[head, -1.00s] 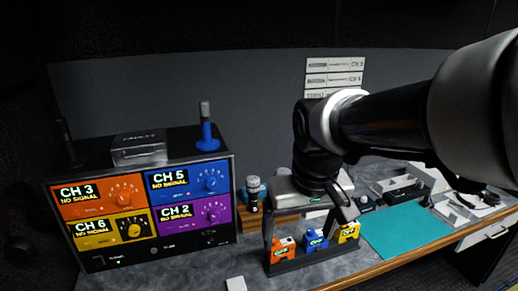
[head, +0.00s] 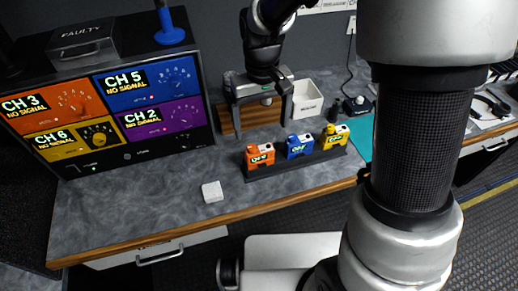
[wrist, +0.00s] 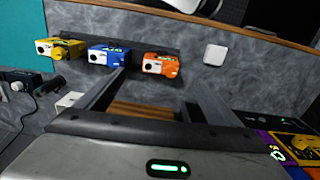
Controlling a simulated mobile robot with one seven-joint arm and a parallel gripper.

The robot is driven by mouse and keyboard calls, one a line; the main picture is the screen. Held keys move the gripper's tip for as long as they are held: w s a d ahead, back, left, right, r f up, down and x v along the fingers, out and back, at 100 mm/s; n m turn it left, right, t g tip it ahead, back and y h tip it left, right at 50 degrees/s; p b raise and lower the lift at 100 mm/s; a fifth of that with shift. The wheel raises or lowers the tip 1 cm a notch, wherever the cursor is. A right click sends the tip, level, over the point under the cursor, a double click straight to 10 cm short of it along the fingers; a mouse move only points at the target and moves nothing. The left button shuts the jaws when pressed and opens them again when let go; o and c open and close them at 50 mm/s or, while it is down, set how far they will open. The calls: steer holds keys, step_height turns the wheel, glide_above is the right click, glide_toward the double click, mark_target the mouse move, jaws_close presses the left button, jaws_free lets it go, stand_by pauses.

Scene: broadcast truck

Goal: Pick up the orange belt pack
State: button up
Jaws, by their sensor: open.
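The orange belt pack (head: 260,156) stands at the left end of a dark rack (head: 298,162) on the grey counter, beside the blue belt pack (head: 299,146) and the yellow belt pack (head: 335,136). In the wrist view the orange belt pack (wrist: 159,64) is ahead of the fingers, near the right one. My gripper (head: 262,116) is open and empty, above the counter behind the rack, with its fingers pointing down. In the wrist view my gripper (wrist: 160,85) has its two fingers spread wide, and nothing is between them.
A monitor panel (head: 112,112) with several coloured channels stands at the left. A white square block (head: 212,192) lies on the counter left of the rack. A white bin (head: 306,98) and a wooden block (head: 228,121) are near the gripper. The front counter is mostly clear.

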glide_above(259, 149)
steer(key=f, duration=0.6)
steer(key=shift+s+d+f, duration=0.35)
steer(key=shift+f, duration=0.05)
steer(key=shift+w+a+f+p, duration=0.1)
steer(key=shift+f+p, duration=0.05)
steer(key=shift+f, duration=0.75)
steer(key=shift+w+a+f+p, duration=0.1)
steer(key=shift+w+f, duration=0.05)
steer(key=shift+f, duration=0.7)
steer(key=shift+w+a+f+p, duration=0.1)
steer(key=shift+f+p, duration=0.05)
steer(key=shift+f, duration=0.75)
steer(key=c, duration=1.3)
steer(key=shift+r, duration=0.1)
